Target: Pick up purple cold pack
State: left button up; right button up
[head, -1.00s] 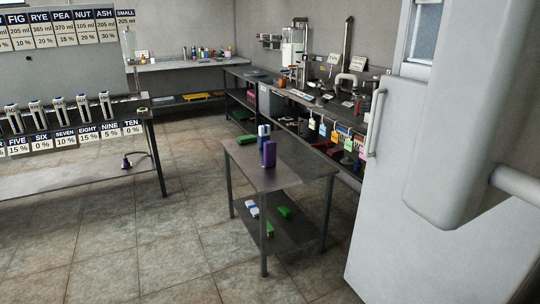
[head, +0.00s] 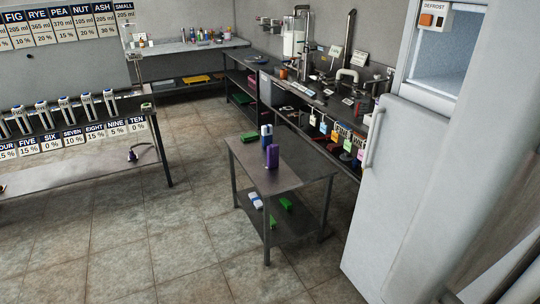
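The purple cold pack (head: 272,156) stands upright on the top of a small dark metal table (head: 295,178) in the middle of the head view. A blue and white pack (head: 265,133) stands just behind it on the same tabletop. Neither of my grippers shows in this view, so I cannot see whether they are open or shut. Nothing touches the purple pack from my side.
A white fridge (head: 395,200) stands at the right, with an open upper compartment. Green packs (head: 285,204) and a blue-white pack (head: 255,200) lie on the table's lower shelf. A bench (head: 85,178) with dispensers is at the left. Tiled floor (head: 185,225) between is clear.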

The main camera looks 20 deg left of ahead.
aim_at(272, 150)
jog(key=i+j, duration=0.15)
jog(key=j, duration=0.2)
jog(key=i+j, duration=0.15)
jog(key=j, duration=0.2)
jog(key=i+j, duration=0.2)
jog(key=j, duration=0.15)
jog(key=i+j, duration=0.15)
jog(key=j, duration=0.2)
jog(key=i+j, duration=0.15)
jog(key=j, duration=0.2)
jog(key=i+j, duration=0.75)
